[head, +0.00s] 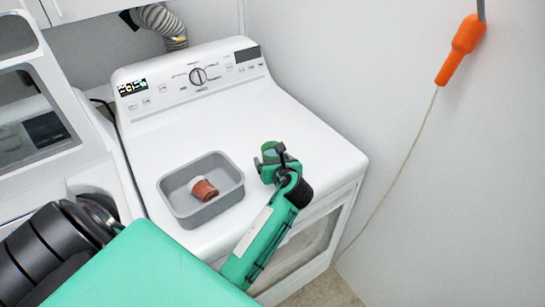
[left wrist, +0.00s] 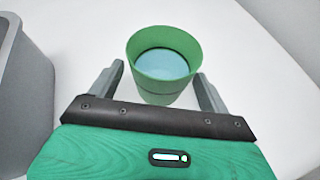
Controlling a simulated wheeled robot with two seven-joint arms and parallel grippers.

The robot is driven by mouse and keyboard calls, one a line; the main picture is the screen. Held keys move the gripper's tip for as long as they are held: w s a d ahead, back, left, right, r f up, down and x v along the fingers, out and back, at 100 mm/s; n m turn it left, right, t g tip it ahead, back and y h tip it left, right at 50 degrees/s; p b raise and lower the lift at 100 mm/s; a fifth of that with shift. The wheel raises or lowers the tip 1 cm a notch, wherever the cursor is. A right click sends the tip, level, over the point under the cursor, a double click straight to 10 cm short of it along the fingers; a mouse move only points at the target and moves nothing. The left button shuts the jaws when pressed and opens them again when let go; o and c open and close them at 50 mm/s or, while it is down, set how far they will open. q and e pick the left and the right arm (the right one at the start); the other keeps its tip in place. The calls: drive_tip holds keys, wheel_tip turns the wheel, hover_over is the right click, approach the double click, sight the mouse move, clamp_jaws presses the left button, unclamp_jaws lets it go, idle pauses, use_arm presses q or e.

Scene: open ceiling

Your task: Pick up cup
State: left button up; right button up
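A green cup (head: 271,151) with a pale blue inside stands upright on top of the white dryer, right of the grey bin. It also shows in the left wrist view (left wrist: 165,85), just ahead of my left gripper (left wrist: 161,76). The gripper's two grey fingers are spread, one on each side of the cup's lower part, with a gap visible at least on the left. In the head view my left gripper (head: 277,161) partly hides the cup. A reddish-brown cup (head: 204,190) with a pale rim lies tilted in the bin. My right gripper is not in view.
The grey bin (head: 177,206) sits on the white dryer (head: 309,130) near its front left. The dryer's control panel (head: 190,78) rises at the back. Another white machine (head: 86,165) stands at left. An orange handle (head: 461,48) with a cord hangs at right.

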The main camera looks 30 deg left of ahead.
use_arm(q)
drive_tip(key=c, duration=1)
drive_tip(key=shift+r, duration=0.1)
wheel_tip(320, 180, up, 20)
drive_tip(key=shift+b, duration=0.35)
idle(0.4)
